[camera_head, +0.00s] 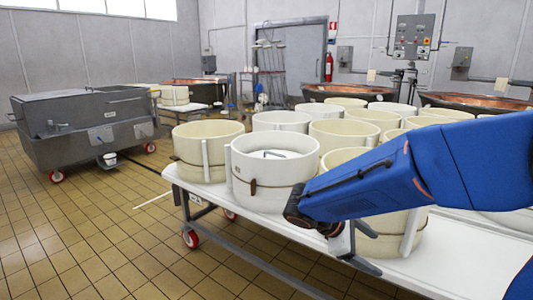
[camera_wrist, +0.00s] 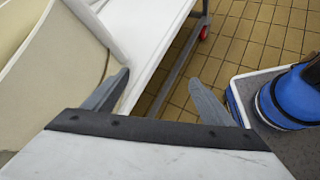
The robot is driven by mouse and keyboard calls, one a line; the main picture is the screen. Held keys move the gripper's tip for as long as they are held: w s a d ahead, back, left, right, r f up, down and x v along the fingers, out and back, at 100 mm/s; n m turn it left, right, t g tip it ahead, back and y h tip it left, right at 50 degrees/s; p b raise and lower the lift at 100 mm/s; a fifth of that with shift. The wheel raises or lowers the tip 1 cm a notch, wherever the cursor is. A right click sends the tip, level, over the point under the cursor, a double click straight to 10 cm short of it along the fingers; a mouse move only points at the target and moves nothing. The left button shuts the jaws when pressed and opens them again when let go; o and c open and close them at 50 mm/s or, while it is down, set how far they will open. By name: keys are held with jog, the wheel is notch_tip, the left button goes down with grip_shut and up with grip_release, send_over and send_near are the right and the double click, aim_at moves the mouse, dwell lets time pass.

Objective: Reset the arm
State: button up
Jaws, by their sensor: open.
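My gripper (camera_wrist: 158,76) is open in the wrist view, its two grey fingers spread apart with nothing between them. Below the fingers are the white table's edge and the tiled floor. In the head view my blue arm reaches in from the right, and the gripper (camera_head: 350,250) hangs at its end by the front edge of the white table (camera_head: 262,224). It is close in front of a cream round mould (camera_head: 385,245), partly hidden behind my arm. I cannot tell whether they touch.
Several round moulds, such as a white one (camera_head: 270,172) and a cream one (camera_head: 200,160), crowd the wheeled table. A grey steel cart (camera_head: 75,125) stands at the left. Copper vats (camera_head: 470,102) are at the back. The tiled floor (camera_head: 90,220) at the left front is clear.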

jog(key=s+r+m+t+y, duration=0.1)
jog(key=s+m+t+y, duration=0.2)
jog(key=s+m+y, duration=0.7)
jog(key=s+m, duration=0.3)
jog(key=s, duration=0.6)
jog(key=shift+s+d+r+m+t, duration=0.15)
jog(key=shift+d+r+m+t, duration=0.15)
jog(key=shift+t, duration=0.1)
